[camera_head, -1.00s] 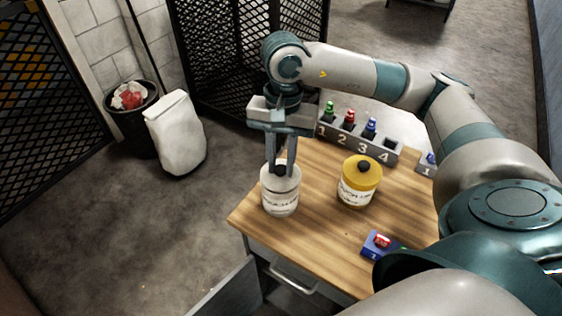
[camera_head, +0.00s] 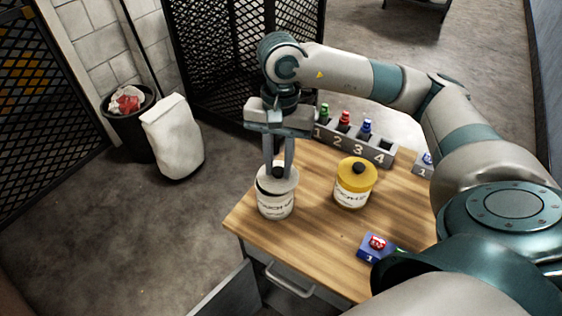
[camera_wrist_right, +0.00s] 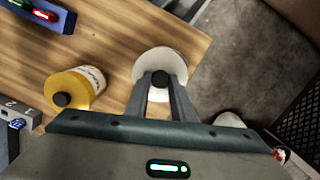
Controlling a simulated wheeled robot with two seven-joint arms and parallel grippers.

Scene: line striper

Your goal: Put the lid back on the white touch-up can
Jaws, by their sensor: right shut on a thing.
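The white touch-up can (camera_head: 275,206) stands upright near the left corner of the wooden table. Its white lid (camera_head: 279,178) is at the can's mouth, with a dark gap showing at the left between lid and rim. I cannot tell whether it is tilted or slightly raised. My right gripper (camera_head: 279,170) points down from above, shut on the lid's black knob. In the right wrist view, the knob (camera_wrist_right: 160,79) sits between the fingertips, and the lid (camera_wrist_right: 160,62) hides most of the can. My left gripper is not in view.
A yellow can (camera_head: 352,186) with a black knob stands to the right. Behind is a grey numbered rack (camera_head: 356,147) with several coloured bottles. A blue block (camera_head: 372,249) with a red top lies near the front. The wood between the cans is clear.

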